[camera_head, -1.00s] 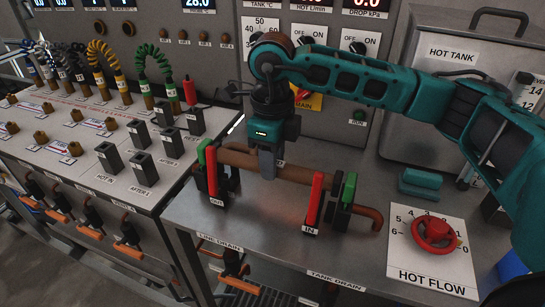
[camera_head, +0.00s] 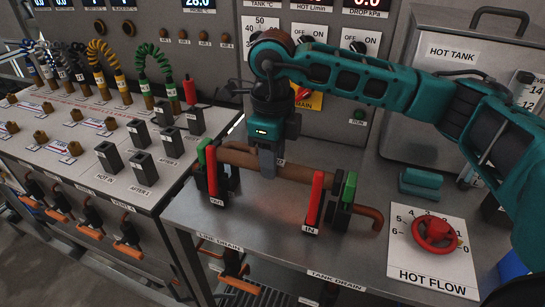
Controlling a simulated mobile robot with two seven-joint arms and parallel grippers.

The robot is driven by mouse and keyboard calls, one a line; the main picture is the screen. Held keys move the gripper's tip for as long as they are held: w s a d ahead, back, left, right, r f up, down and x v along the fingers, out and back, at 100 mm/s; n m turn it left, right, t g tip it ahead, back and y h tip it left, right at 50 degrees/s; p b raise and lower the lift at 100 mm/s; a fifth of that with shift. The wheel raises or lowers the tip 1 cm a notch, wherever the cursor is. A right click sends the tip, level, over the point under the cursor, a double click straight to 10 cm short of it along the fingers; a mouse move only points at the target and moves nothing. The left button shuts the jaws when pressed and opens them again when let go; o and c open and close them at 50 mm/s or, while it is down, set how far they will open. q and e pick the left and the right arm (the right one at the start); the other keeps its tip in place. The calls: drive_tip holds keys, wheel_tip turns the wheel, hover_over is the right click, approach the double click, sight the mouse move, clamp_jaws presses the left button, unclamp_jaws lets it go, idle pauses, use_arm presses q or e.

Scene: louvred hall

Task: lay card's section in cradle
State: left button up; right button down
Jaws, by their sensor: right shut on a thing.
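A brown copper-coloured pipe section (camera_head: 298,171) lies across a cradle on the steel bench, with a bent end at its right. The cradle's left support (camera_head: 212,176) and right support (camera_head: 343,205) are dark with red and green parts; the right one is by the "IN" label. My right gripper (camera_head: 268,165) comes down from above and is shut on the pipe section near its left part. Its fingers hide part of the pipe. I cannot tell whether the pipe rests fully in the supports. My left gripper is not in view.
A red hot flow wheel (camera_head: 434,234) on a white plate stands at the right. A teal block (camera_head: 421,184) lies behind it, before the hot tank (camera_head: 452,75). A console with coiled hoses and dark sockets (camera_head: 108,156) is at the left. The bench front is clear.

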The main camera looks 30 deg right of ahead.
drive_tip(key=shift+f, duration=0.1)
drive_tip(key=shift+f+b, duration=1.3)
drive_tip(key=shift+f, duration=0.15)
drive_tip(key=shift+f+b, duration=0.7)
drive_tip(key=shift+f, duration=0.2)
drive_tip(key=c, duration=0.7)
unclamp_jaws()
wheel_tip(320, 180, up, 7)
drive_tip(key=p, duration=0.4)
drive_tip(key=shift+p, duration=0.3)
